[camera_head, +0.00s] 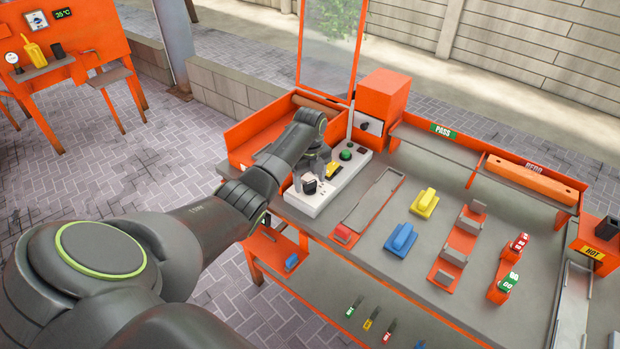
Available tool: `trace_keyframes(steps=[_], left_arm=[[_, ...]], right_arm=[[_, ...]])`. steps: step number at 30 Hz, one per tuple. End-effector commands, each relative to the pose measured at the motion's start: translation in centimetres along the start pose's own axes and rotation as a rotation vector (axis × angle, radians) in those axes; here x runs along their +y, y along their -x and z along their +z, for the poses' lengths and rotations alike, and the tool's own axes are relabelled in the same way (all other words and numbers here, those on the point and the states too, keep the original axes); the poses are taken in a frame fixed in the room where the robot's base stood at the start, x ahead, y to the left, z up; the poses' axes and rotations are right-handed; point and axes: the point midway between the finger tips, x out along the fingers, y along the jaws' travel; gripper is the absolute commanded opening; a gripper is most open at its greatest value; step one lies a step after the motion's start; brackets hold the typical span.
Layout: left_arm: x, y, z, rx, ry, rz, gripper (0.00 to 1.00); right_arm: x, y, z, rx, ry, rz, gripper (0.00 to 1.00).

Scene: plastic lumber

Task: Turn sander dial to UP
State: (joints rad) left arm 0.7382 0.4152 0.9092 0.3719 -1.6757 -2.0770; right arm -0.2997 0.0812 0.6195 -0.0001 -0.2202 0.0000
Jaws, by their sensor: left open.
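A white control panel (327,196) lies on the workbench. It carries a black dial-like knob (310,187) at its near end, a yellow part (334,171), and a green button (346,154). My left gripper (312,181) points down over the near end of the panel, open, at the black knob. I cannot tell whether the fingers touch it. The arm hides part of the panel. An orange box (384,97) behind has another dark knob (364,126) on its front. Which knob is the sander dial, and any UP marking, are too small to tell. My right gripper is not in view.
Right of the panel are a grey recessed tray (378,199), a yellow block (424,203), a blue block (401,238), and an orange rack (460,247). PASS (443,131) and HOT (596,252) signs mark bins. A clear upright screen (329,45) stands behind.

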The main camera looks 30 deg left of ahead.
Motion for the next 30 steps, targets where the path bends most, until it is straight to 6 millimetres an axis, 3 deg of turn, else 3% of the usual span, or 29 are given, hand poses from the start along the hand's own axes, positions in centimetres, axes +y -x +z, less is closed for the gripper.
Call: trace_keyframes(steps=[7, 17, 30], left_arm=[[0.0, -0.1, 0.0, 0.0, 0.0, 0.0, 0.62], [0.0, -0.1, 0.0, 0.0, 0.0, 0.001, 0.19], [0.0, 0.2, 0.0, 0.002, 0.096, 0.001, 0.17]], right_arm=[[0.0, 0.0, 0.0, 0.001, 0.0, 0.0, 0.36], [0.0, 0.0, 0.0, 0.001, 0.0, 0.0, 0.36], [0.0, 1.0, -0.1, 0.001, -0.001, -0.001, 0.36]])
